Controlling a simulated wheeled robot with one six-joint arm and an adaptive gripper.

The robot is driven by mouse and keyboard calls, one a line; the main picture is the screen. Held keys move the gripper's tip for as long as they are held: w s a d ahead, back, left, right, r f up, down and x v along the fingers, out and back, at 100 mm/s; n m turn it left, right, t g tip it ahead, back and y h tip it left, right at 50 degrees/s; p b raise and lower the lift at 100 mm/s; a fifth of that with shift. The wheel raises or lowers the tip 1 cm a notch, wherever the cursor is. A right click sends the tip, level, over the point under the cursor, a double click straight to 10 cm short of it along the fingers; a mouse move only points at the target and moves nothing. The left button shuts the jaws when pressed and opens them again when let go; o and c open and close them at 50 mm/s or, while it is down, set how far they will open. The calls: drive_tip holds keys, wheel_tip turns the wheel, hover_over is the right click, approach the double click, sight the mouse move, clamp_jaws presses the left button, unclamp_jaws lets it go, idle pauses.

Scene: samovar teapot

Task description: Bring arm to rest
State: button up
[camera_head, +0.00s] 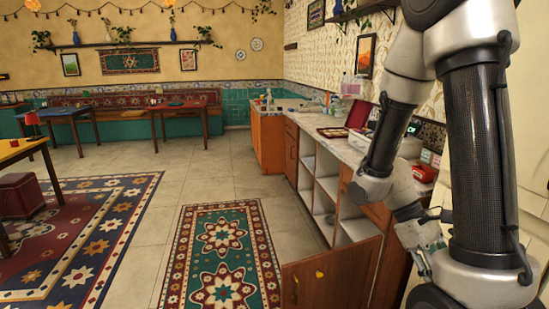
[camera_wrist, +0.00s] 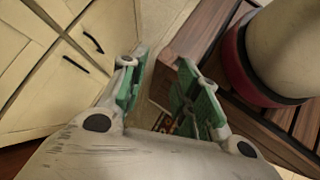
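My arm reaches down along the right side of the head view, bent at the elbow, close beside the counter. My gripper (camera_head: 425,262) hangs low at the end of it, near the counter's front, partly hidden by my own links. In the wrist view my gripper (camera_wrist: 163,76) shows two green-padded fingers with a clear gap between them. It is open and I see nothing held.
A counter (camera_head: 310,134) with open shelves runs along the right, with a red box (camera_head: 358,115) on it. A wooden door panel (camera_head: 328,279) stands out below. Cream cabinets (camera_wrist: 45,75) show in the wrist view. The patterned rug (camera_head: 222,250) is clear.

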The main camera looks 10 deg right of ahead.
drive_tip(key=w+a+r+m+t+y, duration=0.1)
drive_tip(key=a+r+m+t+y, duration=0.1)
drive_tip(key=r+t, duration=0.4)
drive_tip(key=w+a+r+m+t+y, duration=0.1)
drive_tip(key=a+r+t, duration=0.4)
drive_tip(key=r, duration=0.7)
drive_tip(key=shift+w+r+m+t+y, duration=0.25)
drive_tip(key=shift+w+m+t+y, duration=0.15)
drive_tip(key=shift+w+t+y, duration=0.1)
